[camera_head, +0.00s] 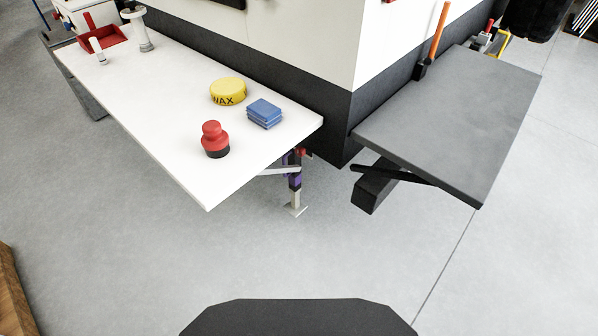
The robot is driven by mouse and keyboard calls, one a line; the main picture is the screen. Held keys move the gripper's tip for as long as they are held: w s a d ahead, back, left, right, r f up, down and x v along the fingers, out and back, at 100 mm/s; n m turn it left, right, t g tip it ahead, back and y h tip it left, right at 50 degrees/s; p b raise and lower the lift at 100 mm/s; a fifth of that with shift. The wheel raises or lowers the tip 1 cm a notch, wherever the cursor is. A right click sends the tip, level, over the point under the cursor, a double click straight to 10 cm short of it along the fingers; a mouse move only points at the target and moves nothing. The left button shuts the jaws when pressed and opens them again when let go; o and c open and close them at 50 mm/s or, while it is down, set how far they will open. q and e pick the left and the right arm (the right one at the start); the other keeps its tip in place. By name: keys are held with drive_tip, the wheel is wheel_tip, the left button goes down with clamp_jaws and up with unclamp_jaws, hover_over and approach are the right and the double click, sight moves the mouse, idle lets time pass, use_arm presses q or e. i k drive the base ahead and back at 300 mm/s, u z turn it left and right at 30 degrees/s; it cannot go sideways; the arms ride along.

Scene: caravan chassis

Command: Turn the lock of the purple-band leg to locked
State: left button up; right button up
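The purple-band leg (296,183) stands on the floor under the right corner of the white table, near the caravan's corner. Its upper part is dark with purple, its lower part is pale, and it ends in a flat foot (295,211). A small red part (300,152) shows at its top, partly hidden by the tabletop; I cannot tell whether it is the lock or how it is turned. Neither of my grippers is in view.
The white table (185,165) holds a red-and-black pot (214,139), a yellow WAX tin (228,92) and blue cloths (265,113). A grey shelf (455,120) with a black bracket (372,190) juts out at right. The floor (330,260) in front is clear.

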sight(300, 151)
drive_tip(key=z, duration=0.6)
drive_tip(key=i, duration=1.2)
drive_tip(key=u, duration=0.5)
